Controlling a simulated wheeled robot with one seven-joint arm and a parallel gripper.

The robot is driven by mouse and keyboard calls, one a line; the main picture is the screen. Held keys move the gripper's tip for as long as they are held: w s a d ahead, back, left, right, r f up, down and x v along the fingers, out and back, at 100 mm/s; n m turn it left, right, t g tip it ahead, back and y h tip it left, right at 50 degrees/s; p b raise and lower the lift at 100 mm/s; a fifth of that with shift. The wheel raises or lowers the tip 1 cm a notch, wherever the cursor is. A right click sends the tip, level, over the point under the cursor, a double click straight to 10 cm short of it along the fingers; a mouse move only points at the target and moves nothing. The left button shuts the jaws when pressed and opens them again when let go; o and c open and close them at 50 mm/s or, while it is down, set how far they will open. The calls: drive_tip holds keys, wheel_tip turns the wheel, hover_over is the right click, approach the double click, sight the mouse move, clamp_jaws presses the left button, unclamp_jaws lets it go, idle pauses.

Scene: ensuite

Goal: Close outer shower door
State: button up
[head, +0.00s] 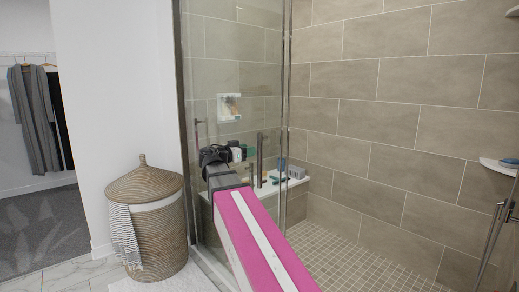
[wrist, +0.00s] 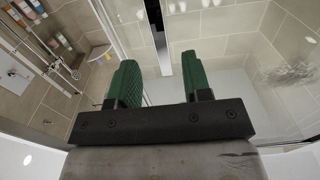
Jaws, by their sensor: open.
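The glass shower door (head: 270,100) shows in the head view as a clear panel with metal edges, in front of the tiled shower. Upright metal handle bars (head: 259,160) show at the glass, just right of my gripper (head: 238,153). In the wrist view my gripper (wrist: 160,82) has its two green fingers apart, with nothing held between them. A dark and bright upright metal bar (wrist: 157,38) shows beyond the fingers, in line with the gap. I cannot tell whether a finger touches the glass.
A wicker hamper (head: 155,225) with a striped towel stands left of the shower. A white bench ledge (head: 318,181) with bottles is inside. A corner shelf (head: 497,166) and metal bars (head: 492,232) are at the right. The tiled shower floor (head: 350,258) is clear.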

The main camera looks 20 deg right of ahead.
sight(258, 148)
drive_tip(key=x, duration=0.7)
drive_tip(key=shift+f, duration=0.1)
clamp_jaws()
